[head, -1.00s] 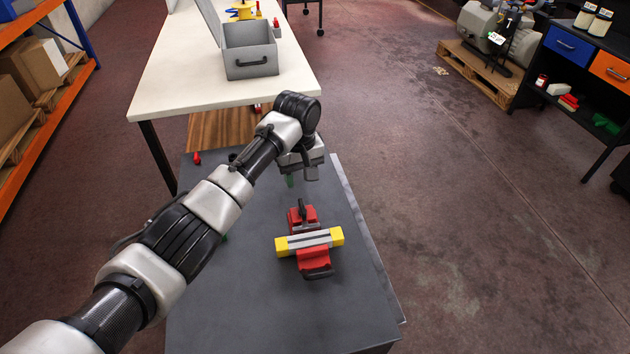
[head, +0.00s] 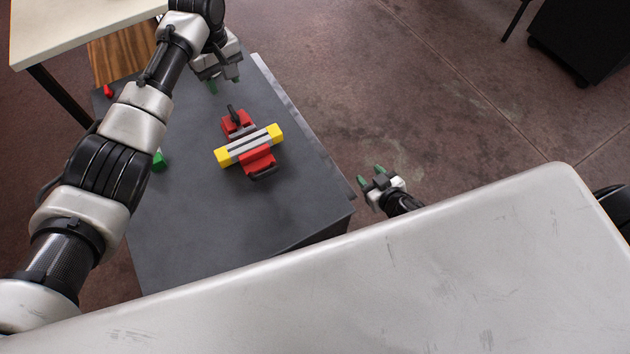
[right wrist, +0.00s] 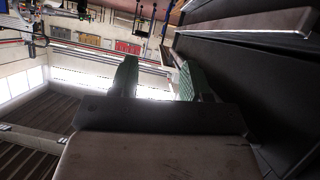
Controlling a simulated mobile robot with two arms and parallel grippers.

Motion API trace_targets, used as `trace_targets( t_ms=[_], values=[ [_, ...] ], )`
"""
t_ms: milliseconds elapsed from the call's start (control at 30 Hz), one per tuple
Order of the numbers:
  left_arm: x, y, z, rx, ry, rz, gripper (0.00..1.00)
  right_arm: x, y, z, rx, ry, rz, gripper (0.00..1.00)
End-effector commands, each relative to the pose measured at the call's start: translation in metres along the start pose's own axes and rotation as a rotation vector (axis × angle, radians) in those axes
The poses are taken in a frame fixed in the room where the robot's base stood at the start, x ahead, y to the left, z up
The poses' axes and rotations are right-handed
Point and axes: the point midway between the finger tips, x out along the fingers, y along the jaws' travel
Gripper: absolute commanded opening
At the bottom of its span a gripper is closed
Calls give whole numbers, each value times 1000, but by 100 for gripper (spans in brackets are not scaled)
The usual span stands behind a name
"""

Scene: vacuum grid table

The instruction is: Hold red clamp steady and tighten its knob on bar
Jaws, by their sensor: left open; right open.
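The red clamp (head: 257,162) sits on the dark grey table top (head: 200,220), around a light metal bar (head: 249,146) with yellow ends. A black knob or handle (head: 263,172) shows at its near end, and another dark lever stands at its far end. My left gripper (head: 225,86) is open and empty, above the table beyond the clamp. My right gripper (head: 371,174) is open and empty, off the table's right edge, apart from the clamp. Its green-padded fingers also show in the right wrist view (right wrist: 158,82), with nothing between them.
A white table (head: 70,28) with a wooden lower shelf (head: 122,50) stands at the far left. A small green object (head: 159,161) lies near my left arm, and a red one (head: 108,90) lies by the table's far left corner. Open floor lies to the right.

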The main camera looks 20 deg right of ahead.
Motion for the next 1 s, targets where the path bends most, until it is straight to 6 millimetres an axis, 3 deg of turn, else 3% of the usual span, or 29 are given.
trace_targets(
  t_ms=[33, 167, 267, 300, 400, 500, 700, 833, 1000],
  values=[
    [0, 0, 0, 0, 0, 0, 43, 6, 2, -32, -39, 73, -12, 47],
    [0, 0, 0, 0, 0, 0, 43, 8, -4, -110, -212, 253, -66, 47],
    [0, 0, 0, 0, 0, 0, 43, -4, -27, -161, -485, 394, -140, 47],
    [0, 0, 0, 0, 0, 0, 43, -14, -45, -173, -639, 449, -181, 47],
    [0, 0, 0, 0, 0, 0, 43, -38, -85, -176, -959, 551, -267, 47],
    [0, 0, 0, 0, 0, 0, 43, -59, -114, -171, -1172, 636, -324, 47],
    [0, 0, 0, 0, 0, 0, 43, -84, -145, -161, -1395, 749, -381, 47],
    [0, 0, 0, 0, 0, 0, 43, -85, -154, -160, -1435, 773, -388, 47],
    [0, 0, 0, 0, 0, 0, 43, -68, -170, -167, -1435, 776, -386, 47]
  ],
)
